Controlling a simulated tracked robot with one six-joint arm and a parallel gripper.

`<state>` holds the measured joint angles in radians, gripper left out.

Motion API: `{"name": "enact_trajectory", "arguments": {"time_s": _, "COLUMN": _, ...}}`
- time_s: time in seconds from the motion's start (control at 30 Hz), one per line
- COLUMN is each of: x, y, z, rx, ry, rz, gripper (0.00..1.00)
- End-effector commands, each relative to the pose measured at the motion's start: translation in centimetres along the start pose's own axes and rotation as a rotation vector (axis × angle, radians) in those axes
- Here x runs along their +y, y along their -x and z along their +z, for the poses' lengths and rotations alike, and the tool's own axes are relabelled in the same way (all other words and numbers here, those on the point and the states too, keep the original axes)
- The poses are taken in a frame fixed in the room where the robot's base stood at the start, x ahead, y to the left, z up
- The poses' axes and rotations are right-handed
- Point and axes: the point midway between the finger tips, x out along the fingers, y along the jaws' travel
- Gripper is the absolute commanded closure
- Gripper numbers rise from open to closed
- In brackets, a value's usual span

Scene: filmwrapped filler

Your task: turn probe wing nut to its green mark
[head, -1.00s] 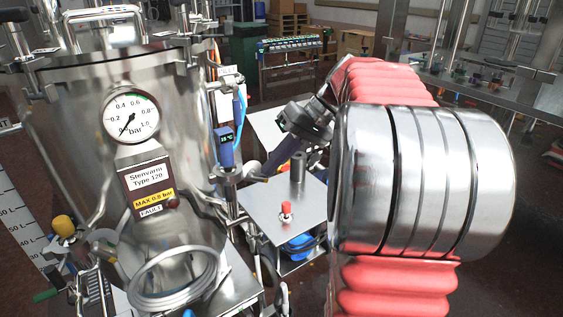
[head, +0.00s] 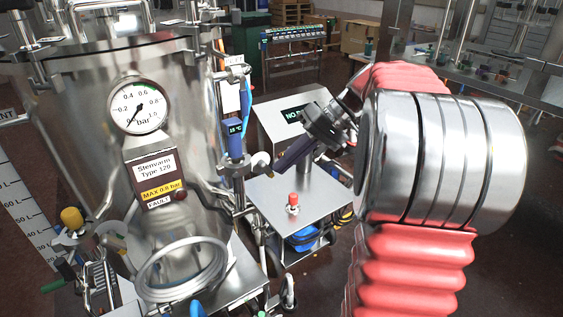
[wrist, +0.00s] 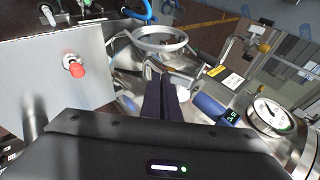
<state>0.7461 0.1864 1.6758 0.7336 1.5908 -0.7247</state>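The probe (head: 235,138) is a blue cylinder with a small lit display, upright on a steel fitting at the right side of the vessel (head: 85,85). It also shows in the wrist view (wrist: 211,107), right of my fingers. The wing nut and its green mark cannot be made out clearly; the metal fitting (head: 237,168) below the probe is small and cluttered. My gripper (head: 271,171) points left and down toward this fitting, a little apart from it in the picture. In the wrist view its dark fingers (wrist: 162,76) lie side by side with nothing visible between them.
A steel cart (head: 270,195) with a red button (head: 293,204) and a display box (head: 293,115) stands under my arm. The vessel carries a pressure gauge (head: 140,106), a yellow-capped valve (head: 72,218) and a coiled hose (head: 180,270).

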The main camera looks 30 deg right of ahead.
Motion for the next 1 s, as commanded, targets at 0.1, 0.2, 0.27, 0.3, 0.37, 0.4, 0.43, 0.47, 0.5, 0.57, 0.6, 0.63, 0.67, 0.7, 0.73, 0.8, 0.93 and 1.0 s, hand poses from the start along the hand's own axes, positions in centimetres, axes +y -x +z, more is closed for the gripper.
{"name": "enact_trajectory", "arguments": {"time_s": 0.1, "x": 0.1, "y": -0.1, "z": 0.1, "rx": -0.004, "ry": -0.001, "rz": 0.000, "gripper": 1.00}}
{"name": "enact_trajectory", "arguments": {"time_s": 0.2, "x": 0.1, "y": -0.1, "z": 0.1, "rx": -0.004, "ry": -0.001, "rz": 0.000, "gripper": 1.00}}
{"name": "enact_trajectory", "arguments": {"time_s": 0.27, "x": 0.1, "y": -0.1, "z": 0.1, "rx": -0.004, "ry": -0.001, "rz": 0.000, "gripper": 1.00}}
{"name": "enact_trajectory", "arguments": {"time_s": 0.3, "x": 0.1, "y": -0.1, "z": 0.1, "rx": -0.003, "ry": -0.001, "rz": 0.000, "gripper": 1.00}}
{"name": "enact_trajectory", "arguments": {"time_s": 0.37, "x": 0.0, "y": -0.1, "z": 0.1, "rx": -0.003, "ry": 0.000, "rz": 0.000, "gripper": 1.00}}
{"name": "enact_trajectory", "arguments": {"time_s": 0.4, "x": 0.0, "y": -0.1, "z": 0.1, "rx": -0.003, "ry": 0.000, "rz": 0.000, "gripper": 1.00}}
{"name": "enact_trajectory", "arguments": {"time_s": 0.43, "x": 0.0, "y": -0.1, "z": 0.1, "rx": -0.003, "ry": 0.000, "rz": 0.000, "gripper": 1.00}}
{"name": "enact_trajectory", "arguments": {"time_s": 0.47, "x": 0.0, "y": -0.1, "z": 0.0, "rx": -0.003, "ry": 0.000, "rz": 0.000, "gripper": 1.00}}
{"name": "enact_trajectory", "arguments": {"time_s": 0.5, "x": 0.0, "y": -0.1, "z": 0.0, "rx": -0.002, "ry": 0.000, "rz": 0.000, "gripper": 1.00}}
{"name": "enact_trajectory", "arguments": {"time_s": 0.57, "x": 0.1, "y": 0.1, "z": -0.1, "rx": -0.002, "ry": 0.001, "rz": 0.000, "gripper": 1.00}}
{"name": "enact_trajectory", "arguments": {"time_s": 0.6, "x": 0.1, "y": 0.2, "z": -0.1, "rx": -0.002, "ry": 0.001, "rz": 0.000, "gripper": 1.00}}
{"name": "enact_trajectory", "arguments": {"time_s": 0.63, "x": 0.2, "y": 0.4, "z": -0.2, "rx": -0.002, "ry": 0.001, "rz": 0.000, "gripper": 1.00}}
{"name": "enact_trajectory", "arguments": {"time_s": 0.67, "x": 0.3, "y": 0.5, "z": -0.2, "rx": -0.003, "ry": 0.001, "rz": 0.000, "gripper": 1.00}}
{"name": "enact_trajectory", "arguments": {"time_s": 0.7, "x": 0.4, "y": 0.8, "z": -0.3, "rx": -0.004, "ry": 0.001, "rz": 0.000, "gripper": 1.00}}
{"name": "enact_trajectory", "arguments": {"time_s": 0.73, "x": 0.5, "y": 1.1, "z": -0.4, "rx": -0.004, "ry": 0.002, "rz": 0.000, "gripper": 1.00}}
{"name": "enact_trajectory", "arguments": {"time_s": 0.8, "x": 0.8, "y": 1.8, "z": -0.7, "rx": -0.005, "ry": 0.002, "rz": 0.000, "gripper": 1.00}}
{"name": "enact_trajectory", "arguments": {"time_s": 0.93, "x": 1.4, "y": 3.4, "z": -1.2, "rx": -0.008, "ry": 0.004, "rz": -0.001, "gripper": 1.00}}
{"name": "enact_trajectory", "arguments": {"time_s": 1.0, "x": 2.0, "y": 4.6, "z": -1.2, "rx": -0.006, "ry": 0.003, "rz": -0.001, "gripper": 1.00}}
